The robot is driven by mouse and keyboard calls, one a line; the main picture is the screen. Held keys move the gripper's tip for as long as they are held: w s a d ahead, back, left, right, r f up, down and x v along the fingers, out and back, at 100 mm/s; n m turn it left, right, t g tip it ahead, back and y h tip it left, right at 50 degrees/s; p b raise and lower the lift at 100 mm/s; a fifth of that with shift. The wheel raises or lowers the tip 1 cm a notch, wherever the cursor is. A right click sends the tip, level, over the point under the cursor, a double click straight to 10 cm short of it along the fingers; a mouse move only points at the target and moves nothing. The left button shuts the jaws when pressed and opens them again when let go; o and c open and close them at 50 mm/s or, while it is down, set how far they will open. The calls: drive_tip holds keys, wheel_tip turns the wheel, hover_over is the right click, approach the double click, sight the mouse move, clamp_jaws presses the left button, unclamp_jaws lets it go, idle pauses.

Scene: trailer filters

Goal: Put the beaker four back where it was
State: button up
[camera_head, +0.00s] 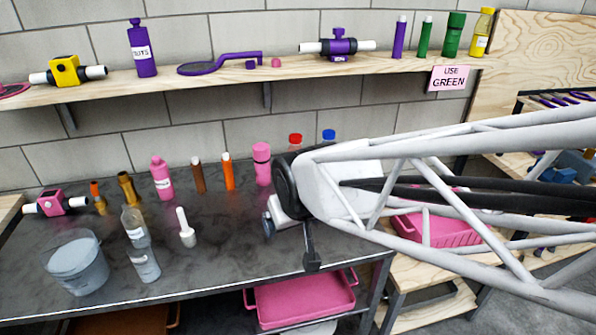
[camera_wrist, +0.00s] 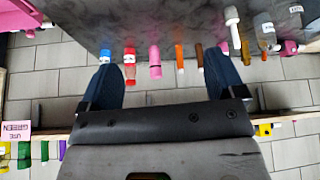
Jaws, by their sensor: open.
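Two clear labelled vessels stand at the left of the dark bench: a necked one (camera_head: 135,228) and a lower cup-like one (camera_head: 145,264) just in front of it. I cannot read their labels, so I cannot tell which is beaker four. Clear labelled vessels also show at the top right of the wrist view (camera_wrist: 265,28). My gripper (camera_head: 290,244) is over the right part of the bench, well to the right of these vessels. In the wrist view its dark blue fingers (camera_wrist: 163,80) are wide apart with nothing held between them.
A grey bucket (camera_head: 76,265) and a white dropper-like piece (camera_head: 186,228) stand near the vessels. Bottles and tubes, including a pink bottle (camera_head: 161,178), line the bench's back. A shelf (camera_head: 220,82) runs above. The bench's middle front (camera_head: 215,262) is clear.

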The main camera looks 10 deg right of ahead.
drive_tip(key=s+d+r+m+g, duration=0.2)
drive_tip(key=s+d, duration=0.5)
drive_tip(key=s, duration=0.4)
drive_tip(key=shift+s+d+r+g+h, duration=0.25)
drive_tip(key=shift+d+r+g+h, duration=0.2)
drive_tip(key=shift+r, duration=0.4)
drive_tip(key=shift+a, duration=0.1)
